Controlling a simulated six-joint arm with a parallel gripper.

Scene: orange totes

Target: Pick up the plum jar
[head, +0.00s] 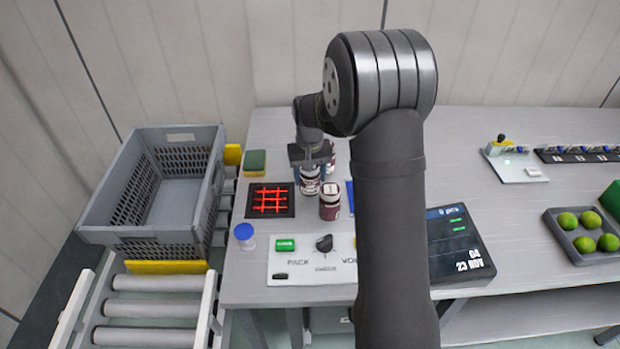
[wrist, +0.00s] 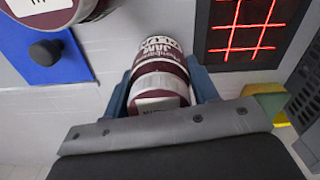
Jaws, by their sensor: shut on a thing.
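A plum jar (wrist: 160,72) with a dark maroon body and a white label reading "JAM" sits between the fingers of my gripper (wrist: 162,92) in the wrist view. The gripper is shut on it. In the head view my gripper (head: 311,172) points down over the table, with the held jar (head: 310,186) partly hidden by it. A second maroon jar with a pale label (head: 330,200) stands just right and in front of it. It also shows at the top left of the wrist view (wrist: 62,12). Another jar (head: 331,158) is partly hidden behind the gripper.
A black pad with red glowing lines (head: 270,200) lies just left of the gripper. A grey crate (head: 205,200) stands further left by rollers. A green-and-yellow sponge (head: 255,162), a blue-capped container (head: 245,236) and a control panel (head: 300,262) are nearby. Limes (head: 590,221) lie far right.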

